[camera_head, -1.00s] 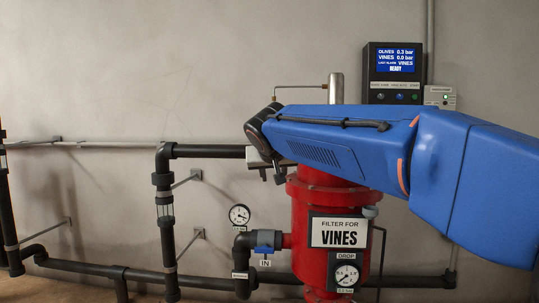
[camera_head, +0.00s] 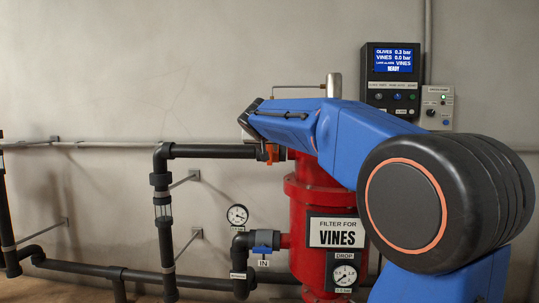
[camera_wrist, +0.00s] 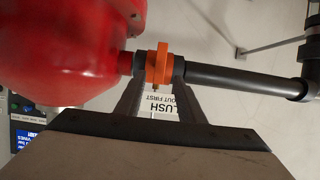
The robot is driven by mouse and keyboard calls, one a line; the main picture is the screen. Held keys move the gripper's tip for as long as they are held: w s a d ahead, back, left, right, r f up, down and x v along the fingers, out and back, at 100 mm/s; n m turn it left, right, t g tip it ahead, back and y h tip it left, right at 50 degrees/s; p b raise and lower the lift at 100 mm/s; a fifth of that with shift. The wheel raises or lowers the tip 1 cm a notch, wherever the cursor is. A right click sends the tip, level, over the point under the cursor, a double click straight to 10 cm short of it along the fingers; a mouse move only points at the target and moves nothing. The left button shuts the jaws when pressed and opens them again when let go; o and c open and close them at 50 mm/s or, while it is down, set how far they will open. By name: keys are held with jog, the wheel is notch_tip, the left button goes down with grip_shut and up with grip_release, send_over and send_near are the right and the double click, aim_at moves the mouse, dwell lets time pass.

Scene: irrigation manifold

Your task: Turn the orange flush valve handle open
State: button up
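The orange flush valve handle (camera_wrist: 159,66) stands out in the wrist view, on the dark pipe where it meets the red filter body. In the head view, a small part of the orange handle (camera_head: 271,153) shows below the end of my blue arm. My gripper (camera_wrist: 158,75) has its two dark fingers apart, with the orange handle between or just beyond their tips. I cannot tell whether the fingers touch it. In the head view my arm mostly hides the gripper and the valve.
The red filter (camera_head: 306,256) labelled "VINES" stands below my arm, with a drop gauge (camera_head: 345,276) on its front. A blue inlet valve (camera_head: 264,240) and a round gauge (camera_head: 238,215) are to its left. A control box (camera_head: 392,80) hangs on the wall at upper right.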

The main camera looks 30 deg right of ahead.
aim_at(270, 153)
jog(key=x, duration=0.9)
grip_shut()
